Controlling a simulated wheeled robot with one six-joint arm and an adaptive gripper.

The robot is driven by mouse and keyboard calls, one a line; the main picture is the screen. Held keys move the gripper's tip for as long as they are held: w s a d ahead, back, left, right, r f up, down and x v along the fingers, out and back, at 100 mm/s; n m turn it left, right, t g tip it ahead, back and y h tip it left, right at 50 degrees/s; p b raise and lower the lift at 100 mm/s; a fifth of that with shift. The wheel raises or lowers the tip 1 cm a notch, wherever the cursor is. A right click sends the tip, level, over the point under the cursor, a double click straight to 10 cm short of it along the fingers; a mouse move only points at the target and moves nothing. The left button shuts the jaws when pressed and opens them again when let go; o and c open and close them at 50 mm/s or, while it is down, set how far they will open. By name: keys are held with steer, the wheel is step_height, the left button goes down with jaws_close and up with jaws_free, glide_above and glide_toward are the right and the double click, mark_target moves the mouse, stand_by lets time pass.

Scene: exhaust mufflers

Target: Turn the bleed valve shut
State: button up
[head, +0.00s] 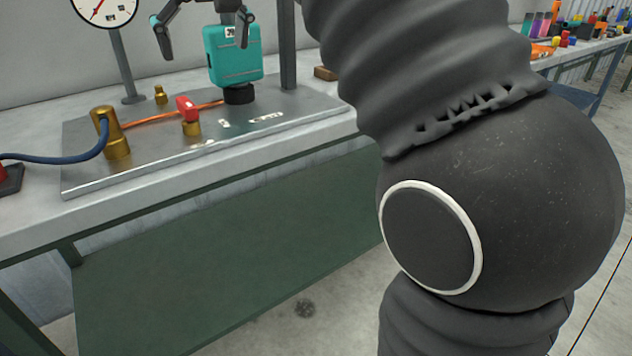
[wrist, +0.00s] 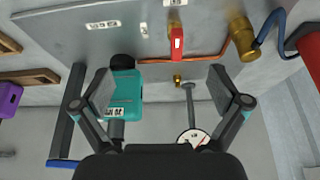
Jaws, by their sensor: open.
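The bleed valve, taken to be the red-handled brass valve (head: 188,112), stands on the grey metal plate (head: 85,180). In the wrist view its red handle (wrist: 177,43) appears to lie across the copper pipe (wrist: 155,61), beyond my fingertips and near the middle of the picture. My gripper (head: 205,52) is open and empty, and its fingers show at the top of the head view. In the wrist view the spread fingers of my gripper (wrist: 160,82) are apart from the valve. The handle's exact turn is hard to judge.
A teal box (head: 233,55) stands behind the valve to its right, next to a post (head: 287,45). A tall brass fitting (head: 112,135) with a blue hose (head: 60,158) is left of the valve. A dial gauge (head: 103,8) stands behind. The plate's front right is mostly clear.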

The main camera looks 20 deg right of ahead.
steer(key=s+d+f, duration=0.3)
steer(key=s+f, duration=0.2)
steer(key=f, duration=0.3)
steer(key=s+d+f+m, duration=0.1)
steer(key=s+d+f, duration=0.3)
steer(key=f, duration=0.4)
steer(key=s+d+f+m+t+h, duration=0.1)
steer(key=s+d+f, duration=0.2)
steer(key=s+f, duration=0.4)
steer(key=shift+d+f+b, duration=0.3)
steer(key=shift+f+b, duration=0.15)
steer(key=shift+f, duration=0.5)
